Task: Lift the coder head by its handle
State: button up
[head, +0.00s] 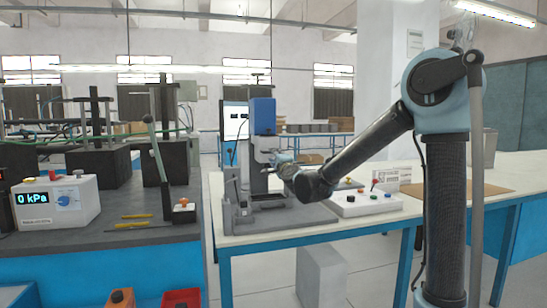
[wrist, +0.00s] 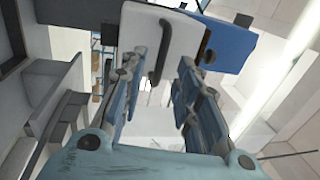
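The coder head (head: 262,115) is a blue box high on a grey upright machine on the light-topped table. In the wrist view, a box with a white face and a blue side (wrist: 230,42) fills the top and appears to be this head. A dark curved handle (wrist: 161,52) stands on its white face. My gripper (head: 279,158) is in front of the machine, below the blue box. In the wrist view my gripper (wrist: 157,68) is open, its fingers apart on either side of the handle in the picture. I see no contact; the depth gap is unclear.
A white control box with buttons (head: 362,202) stands on the table to the right of the machine. At left, a dark bench holds a pressure gauge box (head: 55,203), a lever (head: 157,160) and black blocks. A grey block (head: 321,272) stands on the floor under the table.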

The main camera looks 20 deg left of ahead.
jog(key=v, duration=0.6)
jog(key=shift+s+d, duration=0.15)
jog(key=shift+s, duration=0.1)
jog(key=s+d+f+n+g+h, duration=0.1)
jog(key=s+d+f+n+g, duration=0.3)
jog(key=d, duration=0.4)
jog(key=s+d+f+n+g+h, duration=0.1)
jog(key=s+d+f+n, duration=0.2)
jog(key=d+f, duration=0.45)
jog(key=s+d+f+n+g+h, duration=0.2)
jog(key=s+d+f+n+g, duration=0.15)
jog(key=d, duration=0.65)
jog(key=s+d+f+g+h, duration=0.3)
jog(key=s+d+f, duration=0.5)
jog(key=s+d, duration=0.2)
jog(key=s+d+f+n+g+h, duration=0.1)
jog(key=s+d+f+g+h, duration=0.2)
jog(key=s+d+f, duration=0.4)
jog(key=s+d, duration=0.3)
jog(key=s, duration=0.2)
jog(key=shift+d+f, duration=0.25)
jog(key=shift+f, duration=0.15)
jog(key=shift+s+n+g, duration=0.15)
jog(key=shift+n+g, duration=0.1)
